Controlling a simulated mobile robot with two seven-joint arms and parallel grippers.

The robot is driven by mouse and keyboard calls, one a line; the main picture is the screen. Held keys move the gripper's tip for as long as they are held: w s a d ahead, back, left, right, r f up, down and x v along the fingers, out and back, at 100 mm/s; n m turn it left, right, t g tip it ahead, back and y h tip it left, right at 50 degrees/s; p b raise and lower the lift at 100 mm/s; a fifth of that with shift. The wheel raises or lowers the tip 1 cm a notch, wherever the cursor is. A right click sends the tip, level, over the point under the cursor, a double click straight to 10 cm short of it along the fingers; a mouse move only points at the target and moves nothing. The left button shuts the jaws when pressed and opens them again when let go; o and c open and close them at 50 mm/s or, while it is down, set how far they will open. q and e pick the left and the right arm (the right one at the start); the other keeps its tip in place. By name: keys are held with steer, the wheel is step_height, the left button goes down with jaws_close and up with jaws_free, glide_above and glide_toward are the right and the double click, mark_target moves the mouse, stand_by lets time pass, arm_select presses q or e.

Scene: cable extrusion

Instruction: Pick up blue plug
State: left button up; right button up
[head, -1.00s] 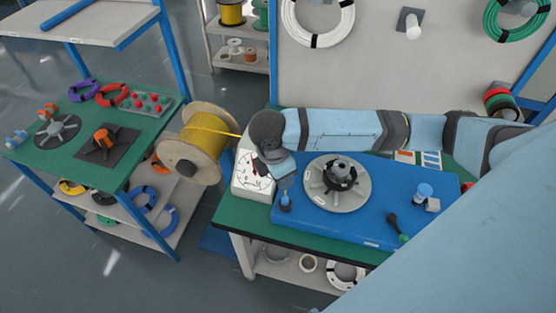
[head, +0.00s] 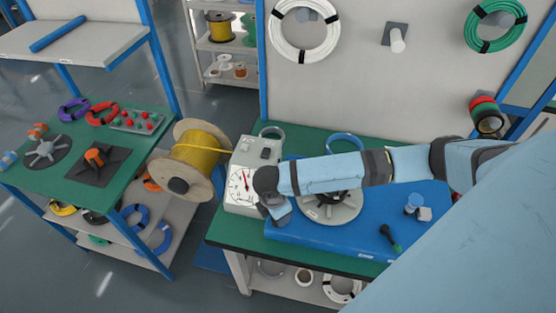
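My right arm reaches in from the right across the blue board (head: 300,240). Its wrist end, with the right gripper (head: 279,216), points down over the board's left edge beside the gauge box. The fingers are hidden or too small to make out, so I cannot tell whether they hold anything. A small blue plug-like piece that stood at this spot is now covered by the wrist. Another blue piece (head: 413,202) stands at the right of the board beside a small white block (head: 424,213). My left gripper is not in view.
The gauge box (head: 243,187) stands close to my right wrist. A grey disc (head: 340,212) lies partly under my forearm. A dark-green tool (head: 390,237) lies at the board's front right. A yellow cable spool (head: 190,160) stands left of the table.

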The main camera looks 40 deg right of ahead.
jaws_close()
stand_by(0.4)
step_height(320, 180, up, 20)
stand_by(0.5)
